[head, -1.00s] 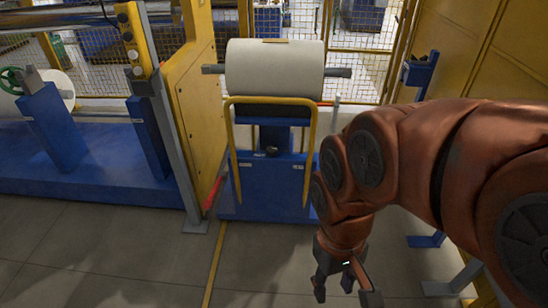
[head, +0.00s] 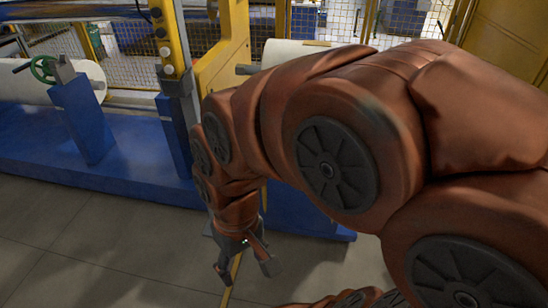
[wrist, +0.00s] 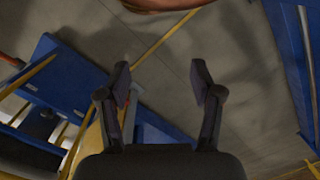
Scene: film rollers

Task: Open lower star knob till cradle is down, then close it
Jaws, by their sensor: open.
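My gripper (head: 246,268) hangs low over the grey floor in the head view, open and empty. In the wrist view its two dark fingers (wrist: 160,80) are spread apart over bare floor. The white film roll (head: 288,52) shows only in part behind my arm. The blue lift cart under it is mostly hidden by my arm in the head view. A blue structure with yellow bars, likely this cart (wrist: 62,75), lies at the left of the wrist view. I cannot make out the lower star knob or the cradle in either current view.
A blue machine base (head: 100,150) runs along the left, with a green handwheel (head: 43,68) and another white roll (head: 25,88). Yellow mesh fencing is behind. Floor at the front left (head: 90,235) is clear.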

